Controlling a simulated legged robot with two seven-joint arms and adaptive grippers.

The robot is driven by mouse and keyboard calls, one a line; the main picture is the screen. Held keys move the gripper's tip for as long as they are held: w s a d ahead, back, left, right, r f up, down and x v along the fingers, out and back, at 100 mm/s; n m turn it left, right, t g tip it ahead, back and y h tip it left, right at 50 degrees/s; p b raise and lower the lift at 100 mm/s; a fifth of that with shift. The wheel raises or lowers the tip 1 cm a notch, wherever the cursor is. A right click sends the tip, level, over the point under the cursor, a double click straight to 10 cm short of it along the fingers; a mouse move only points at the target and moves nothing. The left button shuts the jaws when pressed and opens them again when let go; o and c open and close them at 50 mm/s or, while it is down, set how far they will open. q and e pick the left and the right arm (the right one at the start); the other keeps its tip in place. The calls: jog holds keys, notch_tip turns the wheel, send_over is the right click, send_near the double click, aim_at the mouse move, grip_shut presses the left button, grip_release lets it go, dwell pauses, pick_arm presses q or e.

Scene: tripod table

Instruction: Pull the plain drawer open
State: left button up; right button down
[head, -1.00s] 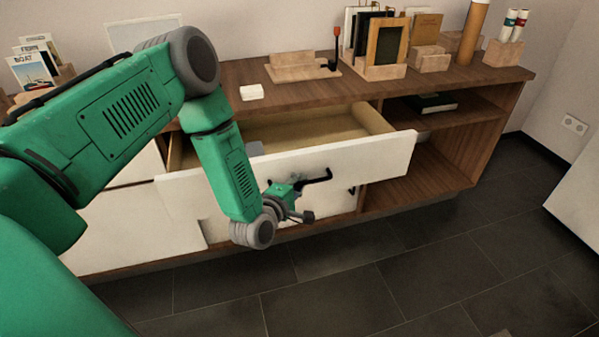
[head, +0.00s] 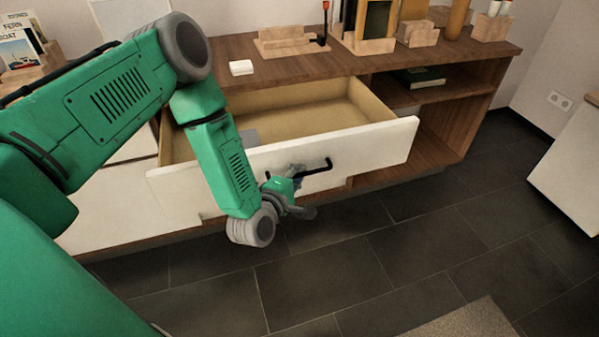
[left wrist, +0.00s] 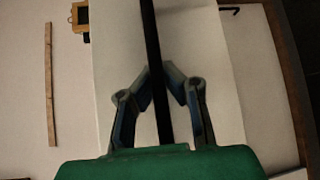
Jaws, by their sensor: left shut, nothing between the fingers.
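The plain drawer has a white front (head: 375,147) with a black bar handle (head: 318,168). It stands well open, and its tan inside shows in the head view. My left gripper (head: 300,199) is at the handle, low in front of the drawer. In the left wrist view, the gripper's fingers (left wrist: 160,80) lie on either side of the black handle bar (left wrist: 150,30), with their tips close together near it. The jaws are shut without a grip on the bar; I cannot tell whether they touch it. My right gripper is out of view.
The wooden cabinet top (head: 340,64) holds a small white block (head: 241,67), wooden holders (head: 290,40) and frames. A dark green book (head: 420,77) lies on the open shelf at right. The dark tiled floor (head: 330,250) before the drawer is clear. A white unit (head: 570,165) stands at right.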

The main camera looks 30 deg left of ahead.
pick_arm(q)
jog(key=o, duration=0.3)
jog(key=shift+s, duration=0.15)
jog(key=shift+o, duration=0.2)
jog(key=shift+d+r, duration=0.1)
jog(key=shift+d, duration=0.1)
jog(key=shift+s, duration=0.1)
jog(key=s+r, duration=0.1)
jog(key=s, duration=1)
jog(key=shift+s+d+r, duration=0.25)
jog(key=shift+s+d, duration=0.1)
jog(key=shift+d, duration=0.05)
